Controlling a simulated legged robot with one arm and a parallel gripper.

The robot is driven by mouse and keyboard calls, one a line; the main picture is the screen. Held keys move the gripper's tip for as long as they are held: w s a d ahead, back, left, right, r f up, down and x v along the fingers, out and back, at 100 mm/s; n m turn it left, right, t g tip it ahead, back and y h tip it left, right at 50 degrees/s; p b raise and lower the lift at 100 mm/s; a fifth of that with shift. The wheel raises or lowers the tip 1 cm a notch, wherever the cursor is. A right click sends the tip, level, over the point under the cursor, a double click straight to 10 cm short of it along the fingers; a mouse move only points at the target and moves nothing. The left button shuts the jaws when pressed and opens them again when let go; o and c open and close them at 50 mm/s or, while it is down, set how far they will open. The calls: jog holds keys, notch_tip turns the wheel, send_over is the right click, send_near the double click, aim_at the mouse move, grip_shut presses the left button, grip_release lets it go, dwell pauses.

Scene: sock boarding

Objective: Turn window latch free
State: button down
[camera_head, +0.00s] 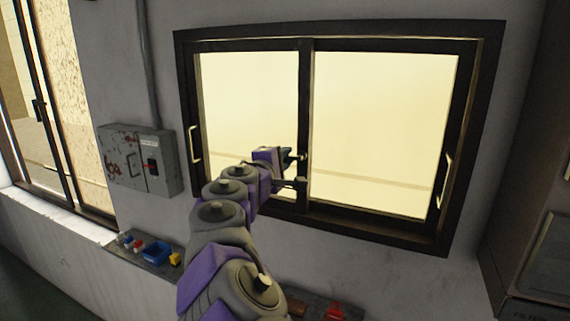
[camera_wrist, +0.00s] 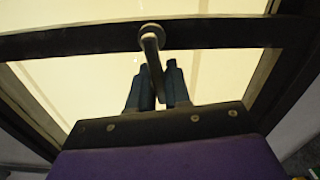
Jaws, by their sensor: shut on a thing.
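The sliding window (camera_head: 305,100) has a dark frame and two bright panes, with an upright bar in the middle. My gripper (camera_head: 296,170) is at the lower part of this bar. In the wrist view the window latch (camera_wrist: 152,46) is a metal lever with a round pivot on the dark bar. Its lever points toward my gripper and lies between the two dark fingers, which are shut on it. The gripper also shows in the wrist view (camera_wrist: 160,82). In the head view the latch is too small and covered to make out clearly.
Pale pull handles (camera_head: 195,143) and (camera_head: 447,172) sit on the window's side frames. A grey electrical box (camera_head: 127,160) with a conduit is on the wall at left. A shelf below holds a blue bin (camera_head: 156,251) and small coloured items. A red item (camera_head: 335,312) lies at the bottom.

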jog(key=shift+f+m+b, duration=0.1)
jog(key=shift+m+b, duration=0.6)
jog(key=shift+b, duration=0.05)
jog(key=shift+r, duration=0.25)
jog(key=shift+s, duration=0.1)
jog(key=c, duration=1.4)
grip_release()
jog(key=shift+o, duration=1.2)
jog(key=shift+s+a, duration=0.1)
jog(key=shift+a, duration=0.1)
